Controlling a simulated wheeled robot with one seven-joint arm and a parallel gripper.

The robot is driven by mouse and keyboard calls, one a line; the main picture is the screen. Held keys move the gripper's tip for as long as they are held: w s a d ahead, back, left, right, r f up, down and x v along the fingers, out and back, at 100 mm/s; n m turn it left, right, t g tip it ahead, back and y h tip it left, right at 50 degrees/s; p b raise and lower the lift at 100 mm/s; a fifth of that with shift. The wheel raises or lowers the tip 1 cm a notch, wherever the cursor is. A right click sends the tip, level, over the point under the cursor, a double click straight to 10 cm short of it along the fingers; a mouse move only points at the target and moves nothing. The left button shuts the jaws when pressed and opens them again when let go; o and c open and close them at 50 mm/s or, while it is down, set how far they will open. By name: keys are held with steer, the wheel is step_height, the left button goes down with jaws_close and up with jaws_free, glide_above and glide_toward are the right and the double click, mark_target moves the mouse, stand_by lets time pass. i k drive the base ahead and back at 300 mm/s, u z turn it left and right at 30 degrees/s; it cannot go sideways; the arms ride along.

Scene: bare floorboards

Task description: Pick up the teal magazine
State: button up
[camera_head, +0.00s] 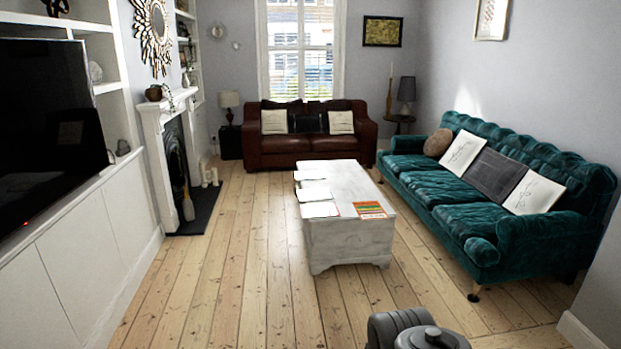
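A long whitewashed chest table (348,244) stands in the middle of the room. On its top, along the left edge, lie several flat, pale items like magazines or papers; one is at the near left (320,210) and another is farther back (314,193). An orange magazine (370,210) with green and pale bands lies flat at the near end, right of the pale ones. I cannot make out a teal cover on any of them. My grey arm shows at the bottom edge; my gripper is out of view.
A teal sofa (450,208) with cushions stands along the right wall. A brown leather sofa (318,143) is at the back. A fireplace (172,150) and low white cabinets (85,245) line the left. Bare floorboards (235,270) are clear left of and before the table.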

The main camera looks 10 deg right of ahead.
mark_target(312, 175)
steer(key=z, duration=0.35)
steer(key=i, duration=4.45)
steer(key=u, duration=0.35)
